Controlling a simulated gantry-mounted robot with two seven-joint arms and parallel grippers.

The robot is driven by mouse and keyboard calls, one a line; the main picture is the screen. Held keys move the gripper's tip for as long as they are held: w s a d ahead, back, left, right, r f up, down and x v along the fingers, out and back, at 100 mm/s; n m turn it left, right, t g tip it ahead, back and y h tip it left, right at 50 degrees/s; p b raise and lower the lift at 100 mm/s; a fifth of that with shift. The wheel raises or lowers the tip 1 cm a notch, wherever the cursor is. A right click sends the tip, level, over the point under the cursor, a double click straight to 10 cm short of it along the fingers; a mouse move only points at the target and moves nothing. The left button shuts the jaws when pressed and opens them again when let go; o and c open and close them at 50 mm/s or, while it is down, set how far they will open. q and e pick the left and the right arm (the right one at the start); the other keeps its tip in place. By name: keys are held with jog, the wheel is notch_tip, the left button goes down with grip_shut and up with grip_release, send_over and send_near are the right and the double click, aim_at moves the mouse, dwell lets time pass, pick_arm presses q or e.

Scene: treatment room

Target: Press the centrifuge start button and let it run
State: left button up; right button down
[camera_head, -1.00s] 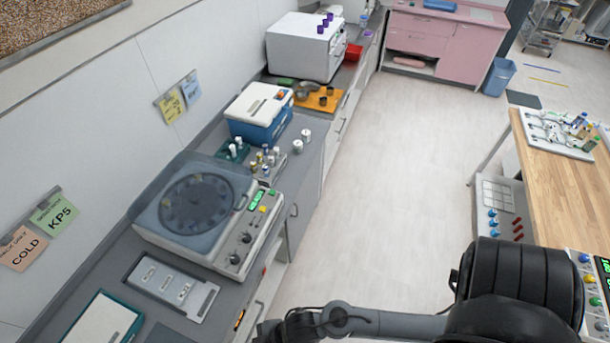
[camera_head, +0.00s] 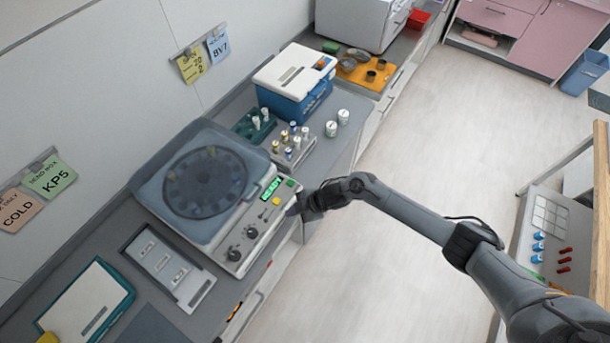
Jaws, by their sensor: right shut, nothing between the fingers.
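The centrifuge (camera_head: 157,187) stands on the grey counter with its translucent lid down over a dark round rotor (camera_head: 204,182). Its sloped front panel has a lit green display (camera_head: 270,188), a green button (camera_head: 291,183), a yellow button (camera_head: 276,201) and dark knobs (camera_head: 234,254). My right gripper (camera_head: 294,211) is shut and empty, at the front panel's right edge beside the green and yellow buttons. I cannot tell whether its tips touch the panel. My left gripper is not in view.
A rack of small tubes (camera_head: 292,148), white jars (camera_head: 337,122) and a blue-and-white box (camera_head: 292,88) stand behind the centrifuge. A grey tray (camera_head: 168,266) lies in front of it. The floor (camera_head: 400,240) to the right is clear.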

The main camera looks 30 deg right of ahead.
jog(key=w+d+r+t, duration=0.1)
jog(key=w+d+r, duration=0.3)
jog(key=w, duration=0.2)
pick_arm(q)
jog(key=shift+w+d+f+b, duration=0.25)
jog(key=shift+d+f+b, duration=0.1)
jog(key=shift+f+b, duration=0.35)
pick_arm(e)
notch_tip(320, 180, up, 6)
jog(key=r+t, duration=0.1)
send_over(293, 183)
jog(key=shift+s+f+n+h, duration=0.1)
jog(key=shift+f+n+h, duration=0.15)
jog(key=shift+n+h, duration=0.05)
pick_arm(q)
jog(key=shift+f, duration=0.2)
pick_arm(e)
jog(key=shift+f, duration=0.2)
